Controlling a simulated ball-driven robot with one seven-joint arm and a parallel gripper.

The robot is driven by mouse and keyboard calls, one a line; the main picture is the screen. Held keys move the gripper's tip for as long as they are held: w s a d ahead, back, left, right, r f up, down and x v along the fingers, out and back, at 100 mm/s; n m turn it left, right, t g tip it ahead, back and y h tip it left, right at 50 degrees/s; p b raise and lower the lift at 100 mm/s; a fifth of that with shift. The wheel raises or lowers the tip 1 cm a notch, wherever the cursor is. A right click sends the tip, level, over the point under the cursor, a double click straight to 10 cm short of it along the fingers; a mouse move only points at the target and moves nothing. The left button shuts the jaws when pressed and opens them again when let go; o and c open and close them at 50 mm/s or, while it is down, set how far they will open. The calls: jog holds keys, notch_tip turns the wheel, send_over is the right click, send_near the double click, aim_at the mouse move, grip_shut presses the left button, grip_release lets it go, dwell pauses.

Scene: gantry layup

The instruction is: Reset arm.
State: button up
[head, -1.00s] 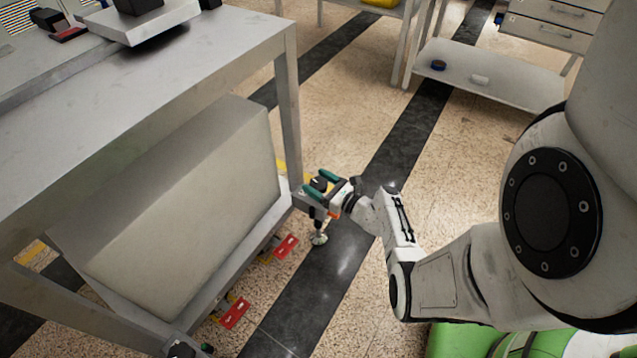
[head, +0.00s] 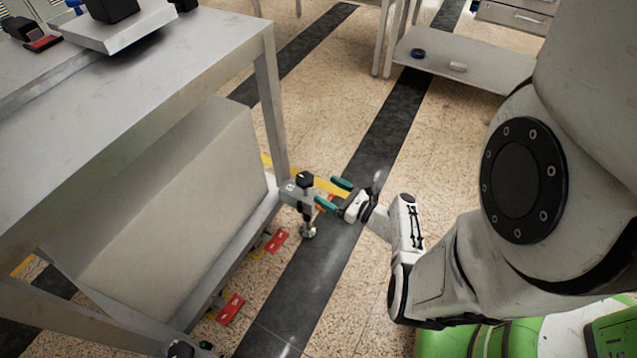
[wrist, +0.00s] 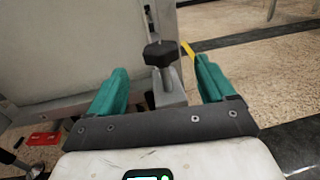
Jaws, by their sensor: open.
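My gripper (head: 332,194) is open and empty, with teal fingers, low beside the near right corner of the metal bench (head: 262,190). A black knob (head: 304,180) on a bracket stands at that corner, just left of my fingertips and apart from them in the head view. In the wrist view the knob (wrist: 160,54) shows between the two spread fingers, beyond them. My arm comes in from the right of the head view.
A large grey box (head: 170,210) sits on the bench's lower shelf. Red tags (head: 230,309) lie along its foot. Another shelf unit (head: 450,62) stands at the back right. Speckled floor with dark stripes (head: 385,130) is clear between them.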

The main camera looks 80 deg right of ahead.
jog(key=shift+s+a, duration=0.2)
jog(key=shift+s, duration=0.35)
